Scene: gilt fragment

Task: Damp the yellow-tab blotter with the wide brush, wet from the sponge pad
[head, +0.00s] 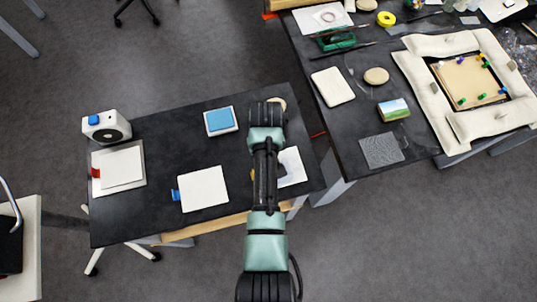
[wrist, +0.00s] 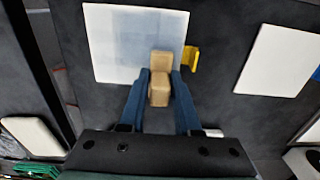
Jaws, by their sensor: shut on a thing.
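The yellow-tab blotter (head: 292,167) lies on the dark left table, partly hidden by my arm in the head view. In the wrist view the white blotter (wrist: 112,40) shows with its yellow tab (wrist: 192,60), and a faint blue-grey tone covers much of its face. My gripper (wrist: 159,88) is shut on the wooden body of the wide brush (wrist: 166,62), over the blotter's tab-side edge area. The bristles are hidden, so I cannot tell if they touch. The sponge pad (head: 221,120) is a blue block in a white tray, left of my arm.
The blue-tab blotter (head: 203,189) and red-tab blotter (head: 118,168) lie further left on the same table. A white device (head: 106,127) stands at the back left corner. The right table (head: 350,130) carries a cushioned frame (head: 410,72) and small items.

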